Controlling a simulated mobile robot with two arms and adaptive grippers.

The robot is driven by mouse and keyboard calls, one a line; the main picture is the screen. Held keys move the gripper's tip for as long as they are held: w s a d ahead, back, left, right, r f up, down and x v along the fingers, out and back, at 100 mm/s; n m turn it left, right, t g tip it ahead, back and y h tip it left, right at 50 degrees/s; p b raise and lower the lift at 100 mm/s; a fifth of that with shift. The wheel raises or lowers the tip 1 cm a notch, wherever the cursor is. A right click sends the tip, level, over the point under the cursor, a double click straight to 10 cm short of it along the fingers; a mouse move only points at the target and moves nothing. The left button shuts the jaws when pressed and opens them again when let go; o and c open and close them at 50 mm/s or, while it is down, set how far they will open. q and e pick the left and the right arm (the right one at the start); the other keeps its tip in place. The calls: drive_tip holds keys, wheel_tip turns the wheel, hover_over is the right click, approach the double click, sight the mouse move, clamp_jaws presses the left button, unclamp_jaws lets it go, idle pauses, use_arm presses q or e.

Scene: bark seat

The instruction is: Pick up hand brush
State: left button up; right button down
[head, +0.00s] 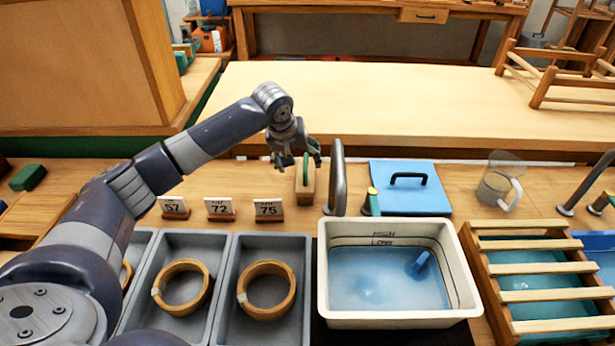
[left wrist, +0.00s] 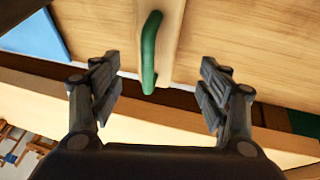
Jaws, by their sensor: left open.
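The hand brush (head: 305,188) appears to be the wooden block with a green handle on the counter, left of the tap. In the left wrist view its green handle (left wrist: 149,55) lies along its wooden body (left wrist: 172,25), ahead of the fingers. My left gripper (head: 297,160) is open just above and behind the brush in the head view. In the left wrist view its fingers (left wrist: 160,85) stand wide apart, with the near end of the handle between them. The brush's underside is hidden. My right gripper is not in view.
A grey tap (head: 337,180) stands close right of the brush. Number cards (head: 269,209) stand to its left. In front are grey trays (head: 233,290) with wooden rings and a white basin (head: 400,321) of blue water. A blue board (head: 425,200) lies right of the tap.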

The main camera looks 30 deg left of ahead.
use_arm(q)
drive_tip(key=shift+d+x, duration=0.15)
drive_tip(key=shift+x, duration=1.65)
drive_tip(key=shift+d+x, duration=0.1)
drive_tip(key=shift+x, duration=1.65)
drive_tip(key=c, duration=1.3)
